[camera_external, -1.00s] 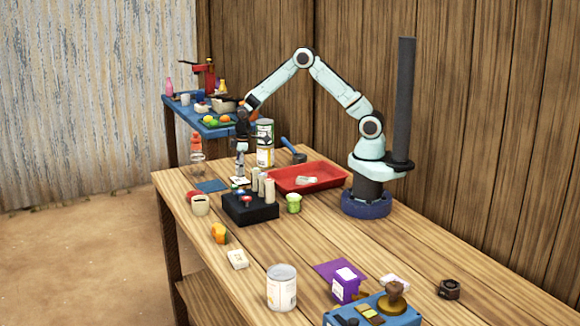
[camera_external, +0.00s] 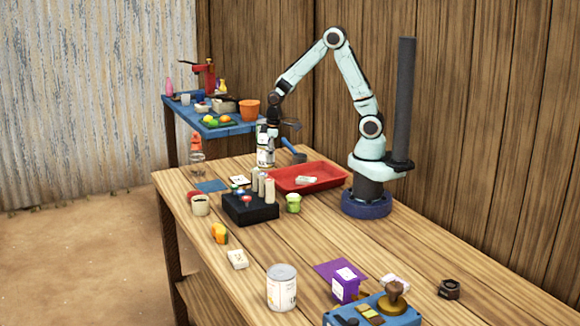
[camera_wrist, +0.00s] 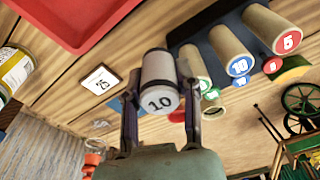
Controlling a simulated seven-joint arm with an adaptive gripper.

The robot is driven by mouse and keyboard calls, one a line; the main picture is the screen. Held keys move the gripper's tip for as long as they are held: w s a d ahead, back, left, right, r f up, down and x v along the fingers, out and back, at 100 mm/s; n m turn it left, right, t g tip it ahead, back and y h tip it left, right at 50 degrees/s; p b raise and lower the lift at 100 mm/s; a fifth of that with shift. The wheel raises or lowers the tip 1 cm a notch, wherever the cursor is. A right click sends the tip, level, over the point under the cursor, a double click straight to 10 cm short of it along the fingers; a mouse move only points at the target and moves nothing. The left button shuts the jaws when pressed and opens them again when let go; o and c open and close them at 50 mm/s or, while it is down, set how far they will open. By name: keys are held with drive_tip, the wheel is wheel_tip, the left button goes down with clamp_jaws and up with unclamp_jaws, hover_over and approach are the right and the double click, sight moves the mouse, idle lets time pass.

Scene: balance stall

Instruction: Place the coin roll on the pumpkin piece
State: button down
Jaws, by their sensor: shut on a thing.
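My gripper (camera_wrist: 160,88) is shut on a pale coin roll (camera_wrist: 160,68) marked 10, with one finger on each side of it. In the external view my gripper (camera_external: 270,136) is raised at the far part of the table, in front of the tall can; the held roll is hard to make out there. A small orange piece (camera_external: 219,234), which looks like the pumpkin piece, lies on the bare table nearer the camera, well apart from the gripper. I cannot tell it for sure in the wrist view.
A black holder (camera_external: 250,208) with upright rolls stands mid-table. A white card marked 25 (camera_wrist: 101,83) lies on the wood. A red tray (camera_external: 322,184), green cup (camera_external: 293,204), cream cup (camera_external: 200,206) and white block (camera_external: 237,260) are around. Wood at the front right of the holder is mostly free.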

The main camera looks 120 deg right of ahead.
drive_tip(key=shift+d+r+m, duration=0.15)
drive_tip(key=shift+r+m, duration=0.05)
drive_tip(key=shift+m, duration=0.4)
drive_tip(key=w+a+r+n, duration=0.1)
drive_tip(key=w+a+r, duration=0.1)
drive_tip(key=w+a, duration=0.55)
drive_tip(key=w+a+r+n, duration=0.1)
drive_tip(key=w+a, duration=0.3)
drive_tip(key=a, duration=0.6)
hover_over(216, 229)
drive_tip(key=s, duration=0.2)
drive_tip(key=shift+n, duration=0.3)
wheel_tip(216, 229, down, 8)
drive_tip(key=shift+w+f, duration=0.1)
drive_tip(key=shift+f, duration=0.05)
drive_tip(key=shift+w+f, duration=0.4)
drive_tip(key=shift+f, duration=0.05)
drive_tip(key=shift+w+f, duration=0.2)
drive_tip(key=shift+f, duration=1.5)
drive_tip(key=shift+f, duration=0.1)
